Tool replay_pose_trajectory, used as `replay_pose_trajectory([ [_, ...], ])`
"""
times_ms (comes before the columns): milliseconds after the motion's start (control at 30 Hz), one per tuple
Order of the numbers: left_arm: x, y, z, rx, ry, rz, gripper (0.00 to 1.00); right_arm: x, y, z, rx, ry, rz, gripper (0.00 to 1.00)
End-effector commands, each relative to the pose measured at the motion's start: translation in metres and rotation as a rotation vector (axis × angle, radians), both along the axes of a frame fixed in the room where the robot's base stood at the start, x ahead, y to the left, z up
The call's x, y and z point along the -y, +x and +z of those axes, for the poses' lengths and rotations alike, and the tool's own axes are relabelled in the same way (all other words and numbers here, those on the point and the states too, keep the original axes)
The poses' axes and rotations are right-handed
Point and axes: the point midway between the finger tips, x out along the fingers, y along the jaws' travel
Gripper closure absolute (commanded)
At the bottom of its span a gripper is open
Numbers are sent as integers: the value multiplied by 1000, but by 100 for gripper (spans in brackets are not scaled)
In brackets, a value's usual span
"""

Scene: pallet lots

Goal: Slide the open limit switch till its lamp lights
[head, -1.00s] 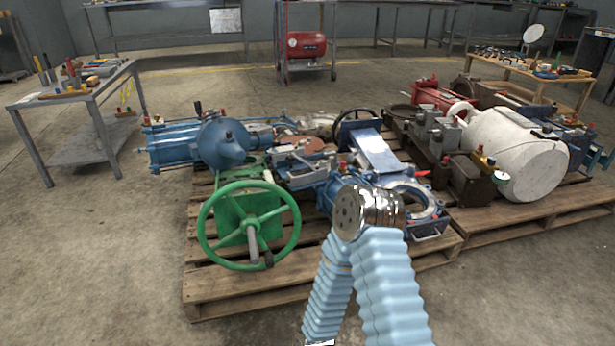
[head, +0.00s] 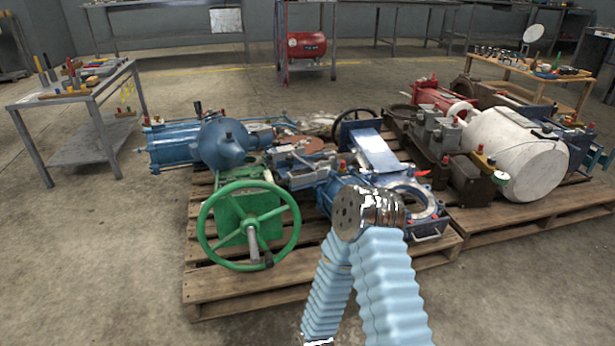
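The front pallet (head: 225,292) carries a valve assembly with a green handwheel (head: 203,232), a blue actuator (head: 222,145) and a grey boxy unit (head: 305,172) with small red parts. More grey boxes (head: 443,133) with red tops stand on the machinery to the right. I cannot tell which of these small boxes is the limit switch, and no lit lamp can be made out. An arm of mine, with light blue ribbed sleeves and a metal joint, stands in front of the pallet and hides part of the assembly. Neither gripper's fingers can be seen.
A second pallet (head: 510,222) on the right holds a large white cylinder (head: 520,150) and red machinery. A metal table (head: 95,95) with tools stands at the left, a wooden bench (head: 520,70) at back right. The concrete floor at the left front is clear.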

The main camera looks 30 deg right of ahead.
Motion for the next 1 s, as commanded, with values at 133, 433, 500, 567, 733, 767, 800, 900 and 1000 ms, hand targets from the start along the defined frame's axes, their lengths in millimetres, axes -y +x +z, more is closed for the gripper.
replay_pose_trajectory([
  [133,0,0,0,0,0,0,35,0,2,0,0,0,0,100],
  [433,0,0,0,0,0,0,35,0,3,0,0,0,0,100],
  [500,0,0,0,0,0,0,35,0,3,0,0,0,0,100],
  [567,0,0,0,0,0,0,35,0,3,0,0,0,0,100],
  [733,0,0,0,0,0,0,35,0,5,0,1,0,0,100],
  [767,0,0,0,0,0,0,35,0,5,0,1,0,0,100],
  [800,0,0,0,0,0,0,35,0,6,0,1,0,0,100],
  [900,0,0,0,0,0,0,35,0,7,-1,1,0,0,100],
  [1000,0,0,0,0,0,0,35,0,7,-1,1,0,0,100],
])
